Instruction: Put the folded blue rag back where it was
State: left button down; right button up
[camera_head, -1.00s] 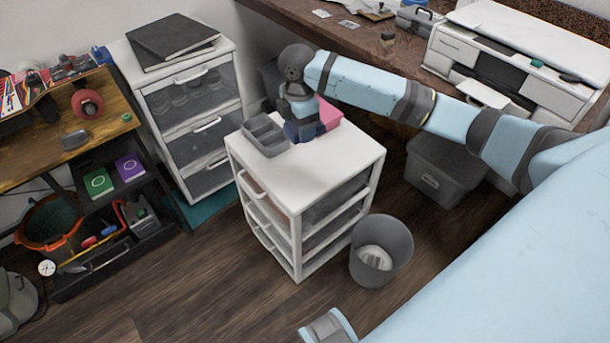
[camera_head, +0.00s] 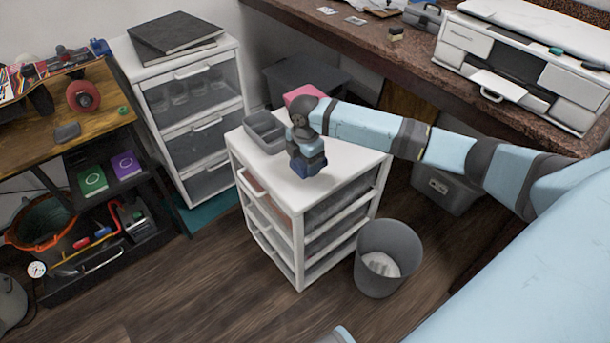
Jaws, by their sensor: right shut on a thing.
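My right gripper (camera_head: 308,164) points down over the white top of the small drawer unit (camera_head: 345,155), near its front edge. It is shut on the folded blue rag (camera_head: 309,171), of which only a dark blue patch shows at the fingertips. I cannot tell whether the rag touches the top or hangs just above it. My left gripper is not in view.
On the same top, a grey divided tray (camera_head: 264,134) stands at the back left and a pink container (camera_head: 302,94) stands behind my wrist. A grey waste bin (camera_head: 388,258) stands on the floor to the right. The front right of the top is clear.

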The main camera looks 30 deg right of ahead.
notch_tip(320, 180, down, 4)
jog(key=shift+f+b, duration=0.1)
jog(key=shift+b, duration=0.5)
jog(key=shift+f, duration=0.15)
jog(key=o, duration=0.9)
jog(key=shift+f, duration=0.1)
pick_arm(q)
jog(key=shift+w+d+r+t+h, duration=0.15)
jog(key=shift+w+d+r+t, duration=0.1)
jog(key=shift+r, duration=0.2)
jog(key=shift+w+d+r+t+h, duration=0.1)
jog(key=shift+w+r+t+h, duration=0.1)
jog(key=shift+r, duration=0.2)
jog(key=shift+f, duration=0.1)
